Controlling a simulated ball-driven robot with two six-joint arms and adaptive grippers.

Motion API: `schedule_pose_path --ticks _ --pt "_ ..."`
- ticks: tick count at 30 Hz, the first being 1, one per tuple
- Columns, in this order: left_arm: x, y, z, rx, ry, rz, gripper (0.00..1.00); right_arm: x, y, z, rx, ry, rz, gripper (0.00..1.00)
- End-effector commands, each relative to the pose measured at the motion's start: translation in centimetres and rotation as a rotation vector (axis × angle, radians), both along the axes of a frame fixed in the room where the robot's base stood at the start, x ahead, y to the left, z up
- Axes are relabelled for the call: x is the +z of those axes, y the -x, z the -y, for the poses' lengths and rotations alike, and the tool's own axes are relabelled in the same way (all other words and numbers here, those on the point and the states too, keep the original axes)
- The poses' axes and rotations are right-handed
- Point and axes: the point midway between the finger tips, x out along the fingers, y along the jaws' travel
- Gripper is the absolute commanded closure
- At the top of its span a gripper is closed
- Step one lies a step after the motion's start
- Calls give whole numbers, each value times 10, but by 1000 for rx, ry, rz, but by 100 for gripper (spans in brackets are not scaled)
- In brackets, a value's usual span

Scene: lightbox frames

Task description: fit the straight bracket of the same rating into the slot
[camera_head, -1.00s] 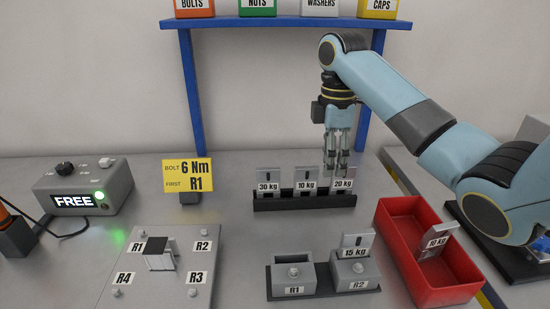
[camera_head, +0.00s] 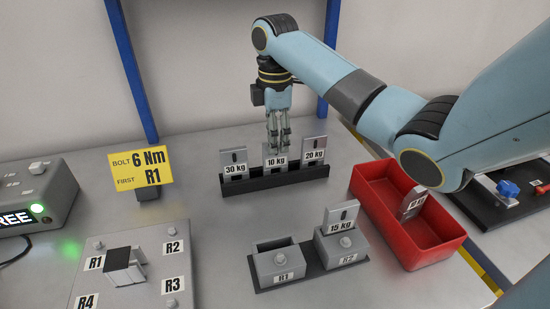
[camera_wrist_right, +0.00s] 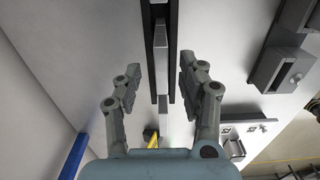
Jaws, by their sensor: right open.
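A black rack (camera_head: 262,183) holds three grey brackets, labelled 30 kg (camera_head: 234,165), 10 kg (camera_head: 275,162) and 20 kg (camera_head: 314,152). My right gripper (camera_head: 277,148) points down at the middle 10 kg bracket, its fingers hiding that bracket's top. In the right wrist view the gripper (camera_wrist_right: 160,82) is open, its fingers apart on either side of the rack line. The R1 holder (camera_head: 279,268) shows an empty slot. The R2 holder (camera_head: 342,248) carries an upright bracket labelled 15 kg (camera_head: 341,218). My left gripper is out of view.
A red bin (camera_head: 440,250) at the right holds a tilted bracket (camera_head: 412,203). A yellow sign (camera_head: 140,168) reads 6 Nm, R1. A plate (camera_head: 150,285) marked R1 to R4 lies at front left. A box with a green light (camera_head: 38,208) stands at far left.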

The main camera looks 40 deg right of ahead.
Motion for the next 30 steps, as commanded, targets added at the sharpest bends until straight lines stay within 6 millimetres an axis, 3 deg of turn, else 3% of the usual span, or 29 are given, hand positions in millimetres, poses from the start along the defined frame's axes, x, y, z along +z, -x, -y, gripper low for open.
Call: schedule_pose_path --ticks 6,13,23,30 --pt "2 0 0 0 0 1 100 -26 2 -1 1 0 -1 60" --pt "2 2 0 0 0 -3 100 -28 2 0 1 1 0 60" --pt "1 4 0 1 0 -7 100 -28 2 0 1 1 0 100" --pt "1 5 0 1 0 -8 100 -28 1 0 1 1 0 100"
